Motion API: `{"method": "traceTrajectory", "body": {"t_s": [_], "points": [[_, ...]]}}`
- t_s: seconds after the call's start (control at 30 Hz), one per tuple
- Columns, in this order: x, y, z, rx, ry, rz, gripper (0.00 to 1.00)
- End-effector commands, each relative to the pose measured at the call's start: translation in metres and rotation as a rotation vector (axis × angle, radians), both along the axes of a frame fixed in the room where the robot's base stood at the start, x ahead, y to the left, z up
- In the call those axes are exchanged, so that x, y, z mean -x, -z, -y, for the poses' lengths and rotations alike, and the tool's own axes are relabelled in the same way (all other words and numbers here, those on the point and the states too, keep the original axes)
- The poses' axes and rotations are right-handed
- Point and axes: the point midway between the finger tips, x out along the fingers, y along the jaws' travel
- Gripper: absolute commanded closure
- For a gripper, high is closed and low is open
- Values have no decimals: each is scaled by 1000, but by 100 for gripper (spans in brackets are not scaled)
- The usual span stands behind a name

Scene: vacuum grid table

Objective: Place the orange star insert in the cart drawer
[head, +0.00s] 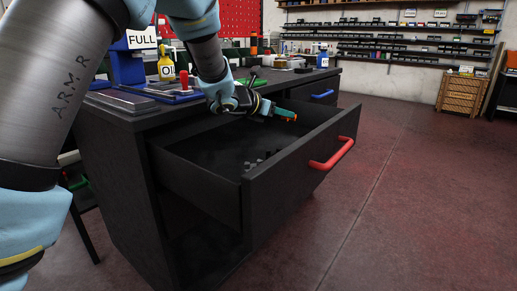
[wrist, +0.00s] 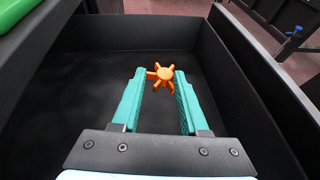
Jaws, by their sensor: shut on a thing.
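The orange star insert (wrist: 164,74) is held between the two teal fingertips of my gripper (wrist: 159,76) in the wrist view. In the head view my gripper (head: 284,114) reaches over the open drawer, with the small orange star (head: 293,118) at its tips. The dark cart drawer (head: 205,188) is pulled out and has a red handle (head: 331,154). In the wrist view the drawer walls (wrist: 140,33) surround the star, and the dark floor lies below it. The height of the star above that floor is hard to tell.
Several small dark pieces (head: 259,160) lie in the drawer in the head view. A green object (wrist: 15,20) shows at the wrist view's upper left.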

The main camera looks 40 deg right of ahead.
Motion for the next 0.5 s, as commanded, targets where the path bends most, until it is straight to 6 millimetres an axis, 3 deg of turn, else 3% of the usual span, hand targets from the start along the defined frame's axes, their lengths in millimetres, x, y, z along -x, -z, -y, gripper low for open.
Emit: {"method": "traceTrajectory", "body": {"t_s": [0.03, 0.13, 0.5], "points": [[0, 15, 0, -7, -1, -3, 100], [0, 33, 0, -6, -1, -2, 100], [0, 70, 0, -4, -1, -2, 100]]}}
